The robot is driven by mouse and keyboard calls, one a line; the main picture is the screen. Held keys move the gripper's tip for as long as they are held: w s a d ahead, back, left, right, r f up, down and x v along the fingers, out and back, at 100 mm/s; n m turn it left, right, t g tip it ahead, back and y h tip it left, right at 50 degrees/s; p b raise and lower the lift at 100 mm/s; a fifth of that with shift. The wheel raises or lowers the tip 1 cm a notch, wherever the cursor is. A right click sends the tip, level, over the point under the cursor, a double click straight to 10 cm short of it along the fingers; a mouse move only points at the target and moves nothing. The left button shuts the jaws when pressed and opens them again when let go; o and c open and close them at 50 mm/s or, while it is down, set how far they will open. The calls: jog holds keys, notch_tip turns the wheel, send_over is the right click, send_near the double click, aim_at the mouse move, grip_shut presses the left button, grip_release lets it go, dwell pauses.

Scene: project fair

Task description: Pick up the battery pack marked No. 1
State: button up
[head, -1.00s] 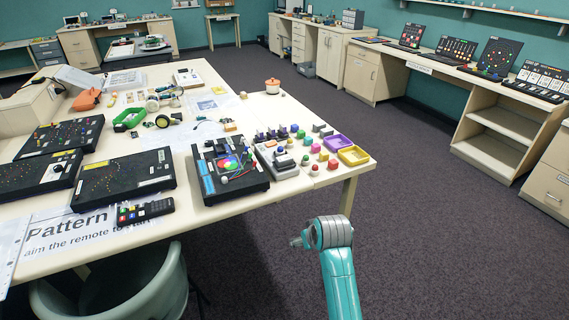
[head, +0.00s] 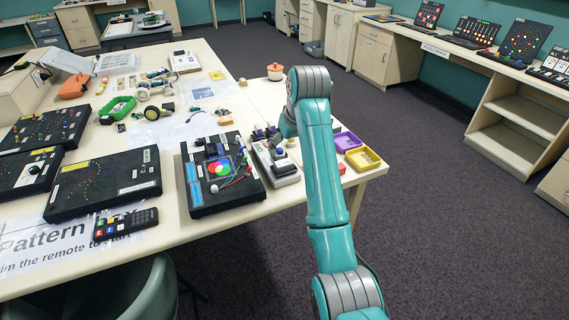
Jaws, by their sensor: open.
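I cannot make out a No. 1 mark on anything at this size, so I cannot tell which thing is the battery pack marked No. 1. A black board (head: 226,197) on the near table carries two blue blocks (head: 194,185) along its left side, a coloured disc and loose wires. A grey device (head: 276,168) stands just right of it, partly behind my arm. My teal arm (head: 322,165) rises in front of the table's right part.
Purple (head: 347,141) and yellow (head: 363,159) trays sit at the table's right edge. Black boards (head: 104,182) and a remote (head: 126,224) lie left. An orange pot (head: 275,71) stands at the back. Carpet to the right is clear.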

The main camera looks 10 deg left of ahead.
aim_at(284, 163)
jog(key=x, duration=0.8)
jog(key=shift+s+f, duration=0.15)
jog(key=shift+f, duration=0.05)
jog(key=c, duration=1.3)
